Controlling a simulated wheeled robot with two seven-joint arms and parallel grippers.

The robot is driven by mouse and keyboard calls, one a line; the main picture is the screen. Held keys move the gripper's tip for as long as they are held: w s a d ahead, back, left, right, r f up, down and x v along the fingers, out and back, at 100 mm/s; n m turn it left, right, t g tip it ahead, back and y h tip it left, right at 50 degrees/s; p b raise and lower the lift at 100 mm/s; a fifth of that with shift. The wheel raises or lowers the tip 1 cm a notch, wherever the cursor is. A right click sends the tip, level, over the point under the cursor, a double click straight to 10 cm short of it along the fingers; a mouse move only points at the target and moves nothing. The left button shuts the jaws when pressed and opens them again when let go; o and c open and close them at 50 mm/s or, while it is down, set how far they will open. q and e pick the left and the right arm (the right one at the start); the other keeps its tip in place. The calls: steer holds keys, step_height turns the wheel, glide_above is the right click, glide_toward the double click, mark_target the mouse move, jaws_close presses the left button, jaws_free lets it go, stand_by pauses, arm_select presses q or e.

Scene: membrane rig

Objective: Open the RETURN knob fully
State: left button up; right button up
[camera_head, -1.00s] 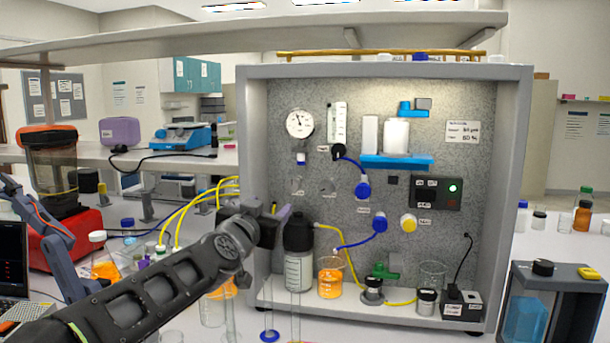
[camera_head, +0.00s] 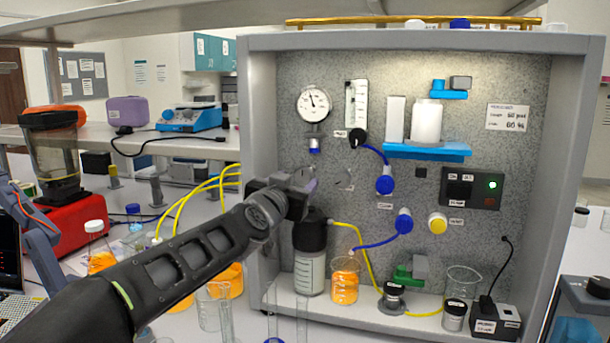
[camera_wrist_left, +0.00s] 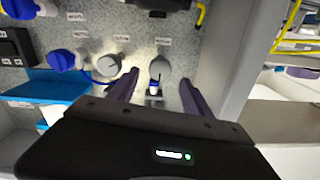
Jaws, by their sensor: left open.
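Two grey round knobs sit on the speckled panel (camera_head: 275,105). One knob (camera_head: 345,182) shows to the right of my left gripper in the head view. It also shows in the wrist view (camera_wrist_left: 107,66), just outside a finger. The other knob (camera_wrist_left: 160,66) shows in the wrist view between the open finger tips, apart from both; in the head view the gripper largely covers it. The labels are too blurred for me to tell which is RETURN. My left gripper (camera_head: 310,182) is open and empty, close to the panel; its fingers show in the wrist view (camera_wrist_left: 158,80).
A black-topped bottle (camera_head: 310,238) stands just below. Blue knobs (camera_head: 385,181), a yellow knob (camera_head: 437,223) and a blue shelf (camera_head: 425,152) lie to the right. The rig's side wall (camera_head: 262,120) is close on the left.

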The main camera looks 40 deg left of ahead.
mark_target(302, 177)
arm_select(q)
steer(key=x, duration=0.7)
steer(key=shift+s, duration=0.1)
steer(key=shift+c, duration=0.5)
jaws_close()
